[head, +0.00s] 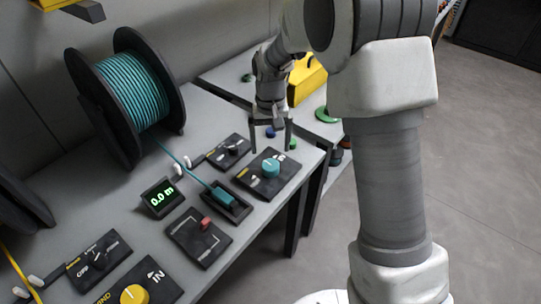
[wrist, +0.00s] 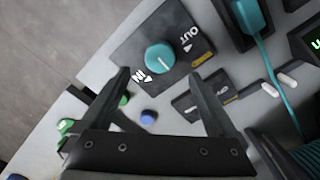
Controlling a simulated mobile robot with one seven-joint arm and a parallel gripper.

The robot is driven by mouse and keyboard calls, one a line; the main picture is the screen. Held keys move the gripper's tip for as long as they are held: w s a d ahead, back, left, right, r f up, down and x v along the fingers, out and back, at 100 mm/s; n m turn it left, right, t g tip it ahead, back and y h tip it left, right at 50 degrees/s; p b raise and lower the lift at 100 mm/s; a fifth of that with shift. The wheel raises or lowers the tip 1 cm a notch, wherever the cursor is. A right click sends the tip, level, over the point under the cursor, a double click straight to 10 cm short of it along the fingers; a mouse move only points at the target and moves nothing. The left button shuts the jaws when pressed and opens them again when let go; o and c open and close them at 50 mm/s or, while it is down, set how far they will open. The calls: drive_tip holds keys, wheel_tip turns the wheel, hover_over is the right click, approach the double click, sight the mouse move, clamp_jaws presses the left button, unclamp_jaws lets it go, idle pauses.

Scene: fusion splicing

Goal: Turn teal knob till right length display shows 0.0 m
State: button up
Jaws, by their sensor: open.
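The teal knob (head: 271,168) stands on a dark panel (head: 252,177) near the table's right edge. In the wrist view the teal knob (wrist: 160,56) lies ahead of the fingertips, with "IN" and "OUT" marks and a white line on its top. My gripper (head: 271,151) is open and empty, above and behind the knob in the head view; in the wrist view its fingers (wrist: 159,74) are spread wide, apart from the knob. The length display (head: 162,197) reads 0.0 m in green. In the wrist view only its edge (wrist: 313,42) shows.
A teal cable spool (head: 130,90) stands at the back left, its cable running to a teal connector (head: 222,196) in a dark tray. A red-knobbed panel (head: 199,237), a yellow knob (head: 134,295) and a small black switch panel (head: 229,151) are nearby. Floor is open at right.

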wheel_tip(320, 180, up, 10)
drive_tip(key=p, duration=0.1)
drive_tip(key=shift+f, duration=0.2)
drive_tip(key=s+d+r+t+p, duration=0.3)
drive_tip(key=s+d+r, duration=0.6)
drive_tip(key=r, duration=0.4)
drive_tip(key=s+d+r+t+p, duration=0.1)
drive_tip(key=s+d, duration=0.1)
drive_tip(key=s, duration=0.6)
drive_tip(key=s+d+r+m+t+p, duration=0.1)
drive_tip(key=s+d+r, duration=0.1)
drive_tip(key=s, duration=0.6)
drive_tip(key=shift+d+t, duration=0.3)
drive_tip(key=shift+d, duration=0.35)
drive_tip(key=shift+a, duration=0.1)
